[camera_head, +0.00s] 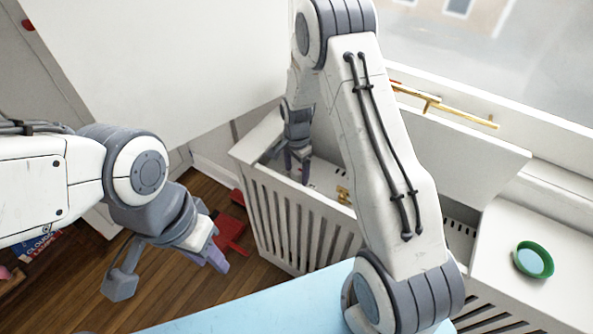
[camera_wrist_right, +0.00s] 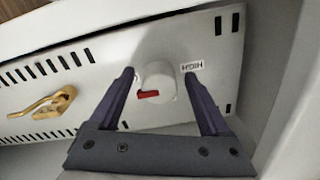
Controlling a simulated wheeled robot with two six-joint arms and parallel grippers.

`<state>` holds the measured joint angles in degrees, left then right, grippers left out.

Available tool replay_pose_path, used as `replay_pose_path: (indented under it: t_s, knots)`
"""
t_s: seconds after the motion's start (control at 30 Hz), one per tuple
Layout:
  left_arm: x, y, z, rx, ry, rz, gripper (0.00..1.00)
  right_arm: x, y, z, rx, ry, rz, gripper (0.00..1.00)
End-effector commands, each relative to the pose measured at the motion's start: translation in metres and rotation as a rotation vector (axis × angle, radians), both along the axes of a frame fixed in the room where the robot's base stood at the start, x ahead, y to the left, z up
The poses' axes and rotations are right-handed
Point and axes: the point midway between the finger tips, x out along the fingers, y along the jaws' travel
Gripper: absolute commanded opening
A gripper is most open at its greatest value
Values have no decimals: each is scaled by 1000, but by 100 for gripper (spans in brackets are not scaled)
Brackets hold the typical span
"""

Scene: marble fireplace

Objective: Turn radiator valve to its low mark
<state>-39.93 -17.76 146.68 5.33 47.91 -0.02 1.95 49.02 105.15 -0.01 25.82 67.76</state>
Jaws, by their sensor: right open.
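The radiator valve (camera_wrist_right: 158,80) is a round white knob with a red pointer mark (camera_wrist_right: 148,94) on its face, on a white panel in the right wrist view. A label reading HIGH (camera_wrist_right: 192,66), upside down in this view, is beside the knob. No low mark shows. My right gripper (camera_wrist_right: 165,74) is open, with one finger on each side of the knob; I cannot tell whether they touch it. In the head view my right gripper (camera_head: 297,170) reaches into the opened radiator cover. My left gripper (camera_head: 170,275) is open and empty above the floor.
The slatted white radiator cover (camera_head: 262,212) stands under the window, its lid (camera_head: 470,145) raised. A brass latch (camera_wrist_right: 48,104) is on the panel left of the knob. A green-rimmed dish (camera_head: 534,260) is at right. A light blue surface (camera_head: 270,305) is in front.

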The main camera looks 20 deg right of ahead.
Motion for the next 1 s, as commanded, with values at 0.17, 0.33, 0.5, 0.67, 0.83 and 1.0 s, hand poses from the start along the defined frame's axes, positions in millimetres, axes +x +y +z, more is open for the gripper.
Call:
replay_pose_path:
  t_s: [0.17,0.33,0.5,0.67,0.83,1.0]
  knots:
    - [0,0,0,0,0,0,37,0,0,0,0,0,0,73]
    - [0,0,0,0,0,0,37,0,0,0,0,0,0,8]
    - [0,0,0,0,0,0,37,0,0,1,0,0,3,0]
    - [0,0,2,0,0,0,37,0,0,1,0,0,32,0]
    - [0,0,7,0,0,0,37,0,0,2,0,-1,112,0]
    - [0,0,14,0,0,0,37,-1,-1,2,0,0,243,0]
